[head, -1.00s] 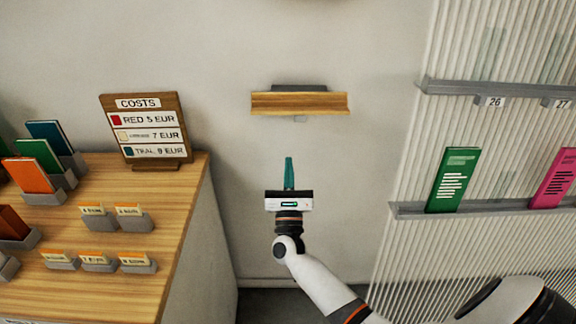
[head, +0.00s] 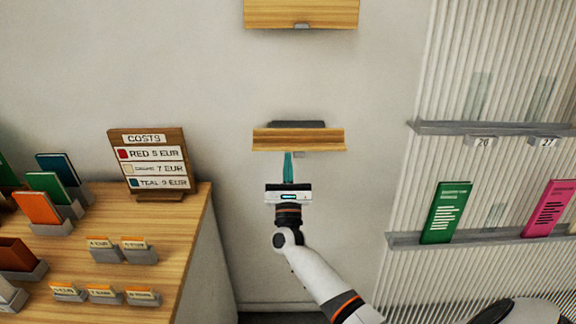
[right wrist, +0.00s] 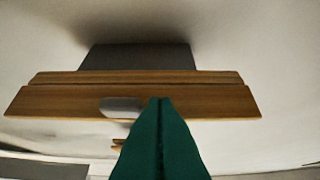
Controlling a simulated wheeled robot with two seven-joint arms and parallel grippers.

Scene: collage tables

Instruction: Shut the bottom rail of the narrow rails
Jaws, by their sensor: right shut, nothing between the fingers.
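The lower wooden rail (head: 298,139) is on the wall in the middle of the head view, with a dark grey part (head: 298,124) showing behind its top edge. In the right wrist view the rail's wooden front (right wrist: 60,101) spans much of the picture, with the grey part (right wrist: 138,57) behind it and a small grey tab (right wrist: 121,104) on it. My right gripper (head: 288,154) has teal fingers, shut and empty, with tips at the rail's lower edge. In the wrist view the tips (right wrist: 160,99) overlap the wooden front; I cannot tell whether they touch. My left gripper is out of view.
An upper wooden rail (head: 300,14) hangs above on the same wall. At left stands a wooden counter (head: 190,230) with a costs sign (head: 152,165) and card holders. At right a ribbed panel carries grey ledges (head: 480,237) with green and pink booklets. The wall between is clear.

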